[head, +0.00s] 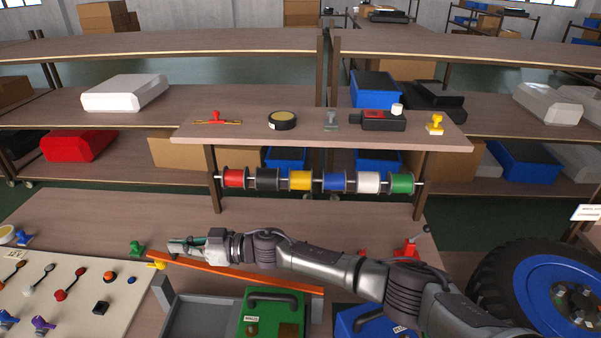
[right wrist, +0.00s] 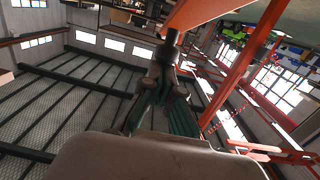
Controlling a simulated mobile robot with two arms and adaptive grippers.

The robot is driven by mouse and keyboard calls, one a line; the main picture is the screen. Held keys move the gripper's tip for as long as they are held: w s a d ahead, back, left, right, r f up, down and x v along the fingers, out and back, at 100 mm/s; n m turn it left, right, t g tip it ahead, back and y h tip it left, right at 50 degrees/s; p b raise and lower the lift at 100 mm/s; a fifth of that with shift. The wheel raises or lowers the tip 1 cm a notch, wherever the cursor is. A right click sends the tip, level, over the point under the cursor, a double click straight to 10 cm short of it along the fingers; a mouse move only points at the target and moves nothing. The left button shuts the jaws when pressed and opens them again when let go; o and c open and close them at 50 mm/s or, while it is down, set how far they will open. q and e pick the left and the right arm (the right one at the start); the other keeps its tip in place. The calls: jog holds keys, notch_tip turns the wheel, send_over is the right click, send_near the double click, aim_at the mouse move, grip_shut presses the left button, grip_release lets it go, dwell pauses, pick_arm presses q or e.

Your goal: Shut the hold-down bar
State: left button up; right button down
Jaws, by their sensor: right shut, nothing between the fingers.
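The hold-down bar, a long orange bar (head: 235,274), runs across the grey fixture (head: 188,318) in the head view, sloping down to the right. A small yellow piece (head: 156,265) is at its left end. I cannot tell how far the bar is from closed. My right gripper (head: 172,247) is shut and empty, just behind and above the bar's left part. In the right wrist view the shut fingers (right wrist: 168,48) reach up near an orange beam (right wrist: 200,12); contact is unclear. My left gripper is not in view.
A green case (head: 272,312) stands at the fixture, with a blue case (head: 362,322) to its right. A sloped panel (head: 70,300) with knobs and levers is at left. A green stamp-like piece (head: 137,248) is near the gripper. A spool rack (head: 330,142) stands behind.

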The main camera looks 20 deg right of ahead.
aim_at(177, 256)
jog(key=f, duration=0.2)
jog(key=a+f+h, duration=0.1)
jog(key=f, duration=0.1)
jog(key=w+a+f+h, duration=0.1)
jog(key=f, duration=0.1)
jog(key=shift+f+g, duration=0.2)
jog(key=shift+g, duration=0.2)
notch_tip(177, 256, down, 2)
jog(key=shift+h, duration=0.3)
notch_tip(177, 256, up, 4)
jog(key=p, duration=0.5)
jog(key=shift+r, duration=0.25)
jog(key=shift+d+r+p, duration=0.25)
jog(key=shift+p, duration=0.05)
jog(key=d+r, duration=0.1)
jog(key=s+d+r, duration=0.1)
jog(key=d+r, duration=0.1)
jog(key=s+d+r, duration=0.1)
jog(key=d+r, duration=0.1)
jog(key=shift+s+d+r, duration=0.15)
jog(key=shift+d+r, duration=0.05)
jog(key=shift+r, duration=0.05)
jog(key=shift+s+d+r, duration=0.2)
jog(key=shift+r, duration=0.2)
